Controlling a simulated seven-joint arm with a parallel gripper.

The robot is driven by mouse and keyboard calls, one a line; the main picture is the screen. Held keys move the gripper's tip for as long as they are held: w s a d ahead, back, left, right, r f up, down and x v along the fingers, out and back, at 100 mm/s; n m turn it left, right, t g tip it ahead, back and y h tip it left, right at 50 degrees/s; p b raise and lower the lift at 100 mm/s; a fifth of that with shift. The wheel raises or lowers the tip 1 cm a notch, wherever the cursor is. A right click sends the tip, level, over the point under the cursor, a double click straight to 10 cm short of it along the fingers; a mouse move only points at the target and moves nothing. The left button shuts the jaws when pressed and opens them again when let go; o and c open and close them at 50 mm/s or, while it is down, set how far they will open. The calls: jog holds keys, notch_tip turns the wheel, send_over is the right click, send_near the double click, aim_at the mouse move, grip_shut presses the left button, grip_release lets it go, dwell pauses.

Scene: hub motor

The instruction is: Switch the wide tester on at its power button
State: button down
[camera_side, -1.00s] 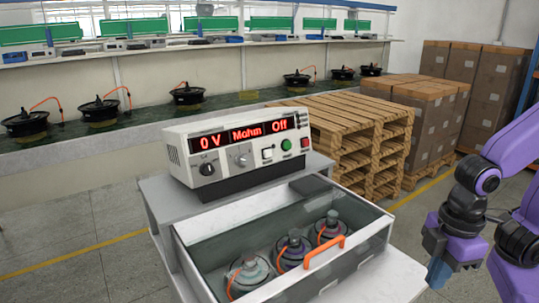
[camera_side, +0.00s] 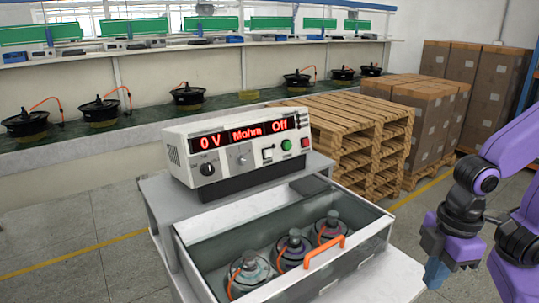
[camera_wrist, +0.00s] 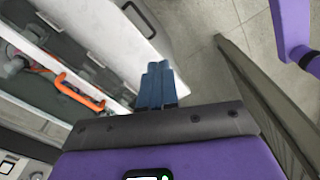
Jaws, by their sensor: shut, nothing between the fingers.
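The wide tester (camera_side: 240,150) is a cream box on the upper shelf of a grey stand in the side view. Its red displays read "0 V", "Mohm" and "Off". Which of these is the power button I cannot tell for sure. My gripper (camera_side: 436,272) is at the right, well apart from the tester, pointing down with blue fingers. In the wrist view its fingers (camera_wrist: 157,84) are together with nothing between them.
A clear-sided box (camera_side: 380,232) with an orange handle (camera_side: 324,252) stands in front of the tester and holds several hub motors (camera_side: 292,250). Wooden pallets (camera_side: 350,140) and cartons stand behind.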

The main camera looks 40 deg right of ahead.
jog(key=w+a+r+m+t+y, duration=0.1)
jog(key=w+a+m+t+y, duration=0.3)
jog(key=w, duration=1.1)
jog(key=w+a+m+t+y, duration=0.1)
jog(key=w+a+t+y, duration=0.35)
jog(key=w, duration=1.15)
jog(key=w+d+r+m+t, duration=0.1)
jog(key=w+d+m+t, duration=0.15)
jog(key=w+t, duration=0.5)
jog(key=w+d+r+m+t+y, duration=0.1)
jog(key=w+d+t, duration=0.3)
jog(key=d, duration=0.6)
jog(key=shift+w+d, duration=0.25)
jog(key=shift+w, duration=0.4)
jog(key=shift+w, duration=0.1)
send_near(268, 154)
jog(key=w+a+r, duration=0.3)
jog(key=r, duration=0.1)
jog(key=shift+w, duration=0.35)
jog(key=shift+w+r, duration=0.1)
jog(key=shift+w, duration=0.05)
jog(key=shift+w, duration=0.25)
